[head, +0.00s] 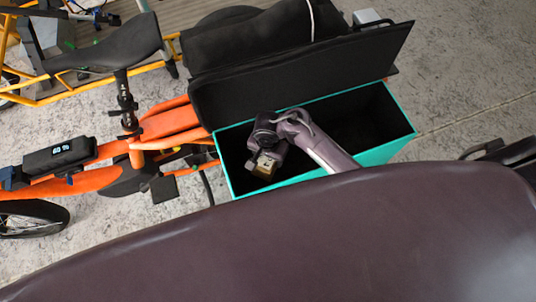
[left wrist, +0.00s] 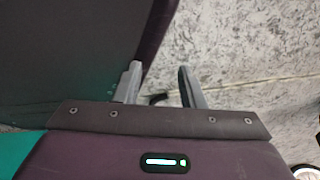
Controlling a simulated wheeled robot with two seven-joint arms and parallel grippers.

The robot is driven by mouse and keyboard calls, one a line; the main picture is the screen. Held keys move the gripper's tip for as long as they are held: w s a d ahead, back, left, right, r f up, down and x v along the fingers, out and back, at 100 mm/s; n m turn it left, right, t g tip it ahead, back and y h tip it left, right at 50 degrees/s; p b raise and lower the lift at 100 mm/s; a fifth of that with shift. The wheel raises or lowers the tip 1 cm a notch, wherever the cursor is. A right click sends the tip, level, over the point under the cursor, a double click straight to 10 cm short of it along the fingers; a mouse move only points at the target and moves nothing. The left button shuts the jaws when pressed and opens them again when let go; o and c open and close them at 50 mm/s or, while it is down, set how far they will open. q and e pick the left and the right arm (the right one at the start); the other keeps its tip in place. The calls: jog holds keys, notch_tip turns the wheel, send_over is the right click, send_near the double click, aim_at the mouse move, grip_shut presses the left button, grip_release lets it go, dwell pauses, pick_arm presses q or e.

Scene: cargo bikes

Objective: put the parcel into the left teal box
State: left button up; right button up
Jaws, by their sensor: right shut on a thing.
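The teal box (head: 222,166) is an open-topped cargo box with a dark inside and a raised black lid, mounted on the orange bike. My right gripper (head: 262,158) points down over or inside the left part of its opening. It is shut on a small tan parcel (head: 265,168), mostly hidden by the gripper. I cannot tell how deep the parcel sits. Only one teal box shows clearly in the head view. My left gripper (left wrist: 158,86) shows in the left wrist view, with its two fingers apart and nothing between them.
The black lid (head: 300,85) stands up behind the box opening. The orange bike's frame (head: 165,125) and black saddle (head: 110,45) are to the left. A yellow-orange bike frame (head: 85,92) is behind.

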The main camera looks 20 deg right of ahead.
jog(key=shift+f, duration=0.25)
jog(key=o, duration=1.4)
jog(key=shift+c, duration=0.2)
jog(key=shift+r, duration=0.45)
notch_tip(320, 180, up, 3)
jog(key=shift+r+p, duration=0.15)
jog(key=shift+p, duration=0.75)
pick_arm(q)
jog(key=r+p, duration=0.1)
jog(key=s+r+p, duration=0.2)
jog(key=r, duration=0.1)
jog(key=shift+a, duration=0.15)
pick_arm(e)
notch_tip(320, 180, up, 9)
